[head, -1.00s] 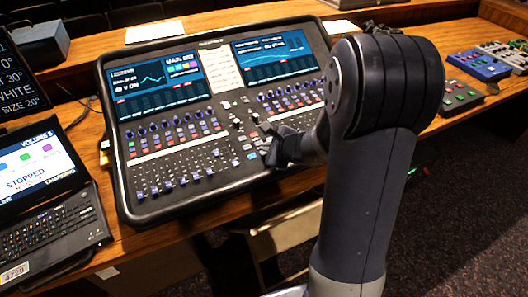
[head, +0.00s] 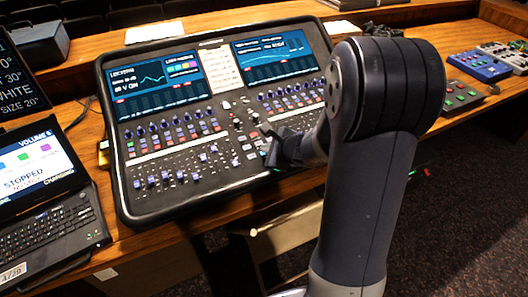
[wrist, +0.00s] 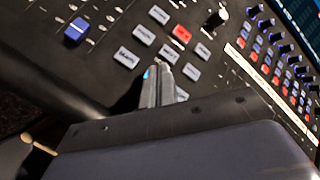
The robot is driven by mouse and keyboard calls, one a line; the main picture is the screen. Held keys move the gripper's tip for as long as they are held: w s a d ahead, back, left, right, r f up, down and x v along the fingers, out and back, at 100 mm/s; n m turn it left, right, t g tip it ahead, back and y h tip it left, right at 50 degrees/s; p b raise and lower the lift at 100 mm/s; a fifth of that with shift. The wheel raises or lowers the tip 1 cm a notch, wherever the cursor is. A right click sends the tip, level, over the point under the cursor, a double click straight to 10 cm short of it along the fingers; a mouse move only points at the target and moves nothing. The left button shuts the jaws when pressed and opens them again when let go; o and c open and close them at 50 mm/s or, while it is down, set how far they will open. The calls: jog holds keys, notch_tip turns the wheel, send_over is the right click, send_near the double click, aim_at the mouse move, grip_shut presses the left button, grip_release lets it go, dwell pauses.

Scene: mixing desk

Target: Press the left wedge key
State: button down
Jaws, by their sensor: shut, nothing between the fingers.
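The mixing desk (head: 185,205) lies on the wooden counter with a block of small pale keys near its front middle. In the wrist view, several grey keys (wrist: 144,34) and one red key (wrist: 181,34) show close by. Their labels are too blurred to read, so I cannot tell which is the left wedge key. My gripper (wrist: 158,72) is shut and empty, with its tips over the key block among the grey keys. It hides part of the block, and I cannot tell whether it touches a key. In the head view my gripper (head: 268,136) is at the desk's right front area.
A single blue fader cap (wrist: 76,29) and a black knob (wrist: 216,18) are near the keys. Rows of knobs and red and blue buttons (wrist: 265,65) run along the right. A laptop (head: 45,190) stands left of the desk; small pedal-like boxes (head: 478,66) lie far right.

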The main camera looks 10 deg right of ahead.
jog(key=shift+s+r+p, duration=0.1)
jog(key=shift+r+p, duration=0.4)
jog(key=shift+r, duration=0.2)
jog(key=shift+r, duration=0.15)
jog(key=shift+s+r+p, duration=0.15)
jog(key=shift+r+p, duration=0.85)
jog(key=shift+r, duration=0.2)
jog(key=shift+s+r+p, duration=0.1)
jog(key=shift+r+p, duration=0.85)
jog(key=shift+r, duration=0.25)
jog(key=shift+f, duration=0.1)
jog(key=shift+f+b, duration=0.55)
jog(key=shift+f, duration=0.05)
jog(key=p, duration=0.2)
jog(key=shift+r+p, duration=0.25)
jog(key=shift+p, duration=0.1)
